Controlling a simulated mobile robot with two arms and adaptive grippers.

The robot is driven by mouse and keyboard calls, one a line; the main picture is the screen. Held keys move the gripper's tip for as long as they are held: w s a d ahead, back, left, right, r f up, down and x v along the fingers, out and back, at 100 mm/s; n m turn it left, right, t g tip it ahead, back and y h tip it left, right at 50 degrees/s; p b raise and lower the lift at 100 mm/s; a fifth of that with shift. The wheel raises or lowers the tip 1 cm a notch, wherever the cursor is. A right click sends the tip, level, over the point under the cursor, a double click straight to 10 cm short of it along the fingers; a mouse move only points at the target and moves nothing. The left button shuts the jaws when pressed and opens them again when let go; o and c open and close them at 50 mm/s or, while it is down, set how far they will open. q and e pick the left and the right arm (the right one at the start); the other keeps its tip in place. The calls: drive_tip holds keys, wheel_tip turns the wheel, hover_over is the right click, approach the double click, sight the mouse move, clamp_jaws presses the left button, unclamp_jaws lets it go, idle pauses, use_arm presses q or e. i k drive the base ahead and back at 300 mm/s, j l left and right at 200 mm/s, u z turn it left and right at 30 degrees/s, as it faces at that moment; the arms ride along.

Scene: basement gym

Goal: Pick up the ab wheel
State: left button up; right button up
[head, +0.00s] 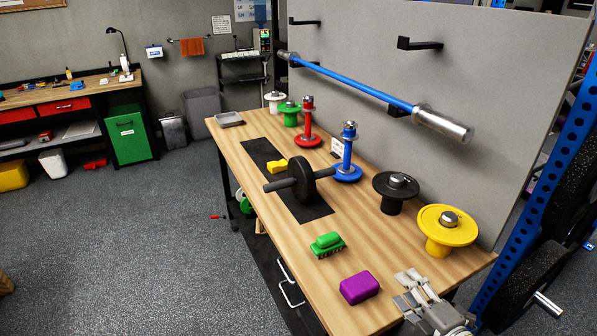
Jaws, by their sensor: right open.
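The ab wheel (302,181) is a black wheel with a dark handle on each side. It stands upright on a black mat (314,212) on the wooden workbench (375,247). My right gripper (411,287) is at the bench's near right corner, open and empty. It is beside the purple block (359,287) and well apart from the ab wheel. My left gripper does not show.
A green brush (327,244) lies between the wheel and my right gripper. A yellow block (283,165) sits behind the wheel. Blue (347,172), red (308,139), black (395,190) and yellow (446,230) stands line the back by the grey panel (430,95).

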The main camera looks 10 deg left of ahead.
sight(301, 178)
drive_tip(key=i+j, duration=0.45)
drive_tip(key=i, duration=0.15)
drive_tip(key=i+j, duration=0.45)
drive_tip(key=i, duration=0.15)
